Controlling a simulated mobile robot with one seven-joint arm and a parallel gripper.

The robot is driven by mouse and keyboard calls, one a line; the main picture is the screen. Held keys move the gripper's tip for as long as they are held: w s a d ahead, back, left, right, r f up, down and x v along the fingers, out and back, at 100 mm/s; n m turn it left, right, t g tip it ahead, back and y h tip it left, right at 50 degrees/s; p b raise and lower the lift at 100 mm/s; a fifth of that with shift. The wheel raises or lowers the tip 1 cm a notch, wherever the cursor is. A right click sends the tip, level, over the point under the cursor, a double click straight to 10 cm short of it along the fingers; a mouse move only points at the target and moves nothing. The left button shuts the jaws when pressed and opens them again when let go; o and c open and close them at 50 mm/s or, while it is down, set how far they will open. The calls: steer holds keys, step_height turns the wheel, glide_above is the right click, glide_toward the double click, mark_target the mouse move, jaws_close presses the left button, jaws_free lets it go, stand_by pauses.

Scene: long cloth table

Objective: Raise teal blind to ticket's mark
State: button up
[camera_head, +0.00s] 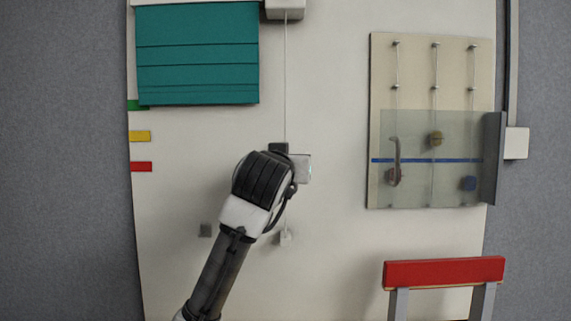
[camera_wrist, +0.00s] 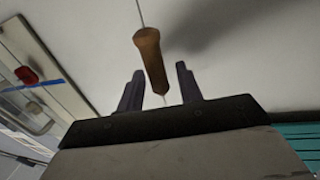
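The teal blind (camera_head: 197,60) hangs at the upper left of the white board, with its lower edge about level with the green mark (camera_head: 136,105). A yellow mark (camera_head: 140,136) and a red mark (camera_head: 141,167) lie below that. The blind's thin cord (camera_head: 285,80) runs down from a white box toward my arm. In the wrist view, a brown wooden pull (camera_wrist: 150,58) on the cord reaches between the fingers of my gripper (camera_wrist: 160,84). The fingers are apart, with gaps beside the pull. My arm hides the pull in the head view. I cannot make out a ticket.
A beige panel (camera_head: 382,60) with several rods and knobs, partly behind a clear cover (camera_head: 410,140) with a handle, is at the right. A red-topped stand or chair (camera_head: 445,271) is at the lower right.

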steer(key=s+a+b, duration=0.1)
steer(key=s+a, duration=0.1)
steer(key=s, duration=1.1)
steer(key=shift+s+b, duration=0.35)
